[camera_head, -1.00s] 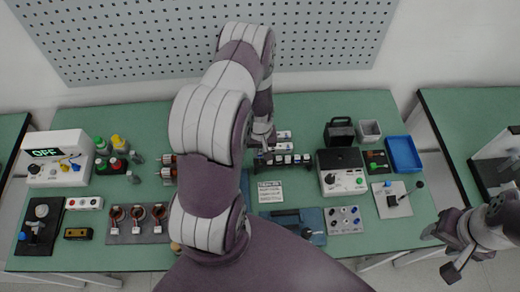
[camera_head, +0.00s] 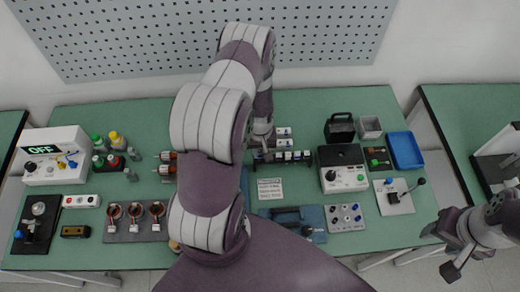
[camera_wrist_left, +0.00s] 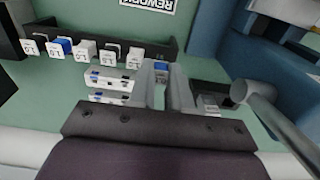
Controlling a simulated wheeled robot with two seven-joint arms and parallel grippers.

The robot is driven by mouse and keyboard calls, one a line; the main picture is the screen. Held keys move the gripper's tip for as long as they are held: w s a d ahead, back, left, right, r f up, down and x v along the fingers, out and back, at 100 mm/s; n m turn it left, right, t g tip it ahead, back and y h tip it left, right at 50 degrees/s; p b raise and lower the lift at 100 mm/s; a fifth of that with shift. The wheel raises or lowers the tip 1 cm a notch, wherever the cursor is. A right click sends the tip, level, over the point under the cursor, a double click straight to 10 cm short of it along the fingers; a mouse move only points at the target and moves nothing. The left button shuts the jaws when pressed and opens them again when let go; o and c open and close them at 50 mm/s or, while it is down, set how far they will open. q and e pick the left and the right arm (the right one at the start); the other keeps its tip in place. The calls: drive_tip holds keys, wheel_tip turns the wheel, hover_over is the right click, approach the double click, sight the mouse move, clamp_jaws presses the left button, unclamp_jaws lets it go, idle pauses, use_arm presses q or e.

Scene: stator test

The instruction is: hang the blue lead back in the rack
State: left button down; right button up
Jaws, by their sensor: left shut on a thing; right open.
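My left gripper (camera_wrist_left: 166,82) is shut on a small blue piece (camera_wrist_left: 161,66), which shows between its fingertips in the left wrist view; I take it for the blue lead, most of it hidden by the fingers. In the head view my left gripper (camera_head: 264,140) is over the middle of the bench, partly hidden by my arm. The dark rack (camera_wrist_left: 125,42) lies just beyond and left of the fingers and holds several labelled plugs, one of them blue (camera_wrist_left: 61,46). The rack also shows in the head view (camera_head: 310,156). My right gripper (camera_head: 455,250) is open and empty, off the bench's right front.
Two white blocks (camera_wrist_left: 107,82) lie close left of the fingers. A grey cylindrical rod (camera_wrist_left: 262,110) is at their right. A tester box (camera_head: 343,178) stands right of the rack, a REWORK card (camera_head: 270,190) in front. A blue tray (camera_head: 406,151) is farther right.

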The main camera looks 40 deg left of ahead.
use_arm(q)
drive_tip(key=shift+f, duration=0.3)
drive_tip(key=shift+f+b, duration=0.75)
drive_tip(key=shift+f, duration=0.15)
drive_tip(key=c, duration=1)
unclamp_jaws()
drive_tip(key=shift+r, duration=0.1)
drive_tip(key=shift+s+a, duration=0.1)
